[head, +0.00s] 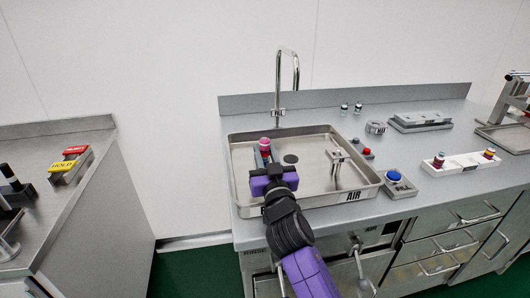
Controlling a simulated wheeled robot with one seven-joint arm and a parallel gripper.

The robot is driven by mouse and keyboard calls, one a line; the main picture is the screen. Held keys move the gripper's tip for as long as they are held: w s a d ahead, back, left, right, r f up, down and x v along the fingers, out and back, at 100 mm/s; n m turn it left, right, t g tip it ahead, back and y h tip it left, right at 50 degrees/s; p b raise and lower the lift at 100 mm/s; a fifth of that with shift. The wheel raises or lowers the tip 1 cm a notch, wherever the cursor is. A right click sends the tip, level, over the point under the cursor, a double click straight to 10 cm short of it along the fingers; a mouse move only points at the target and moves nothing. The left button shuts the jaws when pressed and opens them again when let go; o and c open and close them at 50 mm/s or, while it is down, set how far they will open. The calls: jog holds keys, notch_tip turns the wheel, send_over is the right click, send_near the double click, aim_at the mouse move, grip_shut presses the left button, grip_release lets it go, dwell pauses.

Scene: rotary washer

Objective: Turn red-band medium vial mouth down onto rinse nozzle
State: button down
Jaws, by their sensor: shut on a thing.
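My gripper (265,168), purple and dark, reaches over the left part of the steel sink basin (318,199). It is shut on a small vial (265,146) that shows a pinkish-red end on top, above the jaws. The lower part of the vial is hidden by the gripper, so I cannot tell which way its mouth points. A metal nozzle fixture (338,166) stands in the right part of the basin, apart from the gripper. I cannot tell whether another nozzle is hidden under the gripper.
A tall tap (296,72) rises behind the basin. A red button (367,151) and a blue button (394,176) sit right of it. Farther right is a white rack (462,164) with coloured vials.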

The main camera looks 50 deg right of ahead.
jog(key=shift+w+d+f+g+p, duration=0.1)
jog(key=shift+d+f+g+p, duration=0.1)
jog(key=shift+d+f+p, duration=0.25)
jog(key=shift+w+d+f+g+p, duration=0.15)
jog(key=shift+f+g+p, duration=0.1)
jog(key=shift+f, duration=0.4)
jog(key=shift+s, duration=0.1)
jog(key=c, duration=0.7)
grip_release()
jog(key=shift+c, duration=0.2)
jog(key=shift+s+a+f, duration=0.1)
jog(key=shift+f, duration=0.05)
jog(key=shift+s+a, duration=0.1)
jog(key=shift+s+a+f+b, duration=0.25)
jog(key=shift+s+a+b, duration=0.4)
jog(key=shift+s+a, duration=0.55)
jog(key=shift+b+v, duration=0.5)
jog(key=shift+v, duration=0.75)
jog(key=shift+s+a+r, duration=0.15)
jog(key=shift+s+r, duration=0.05)
jog(key=shift+r, duration=0.15)
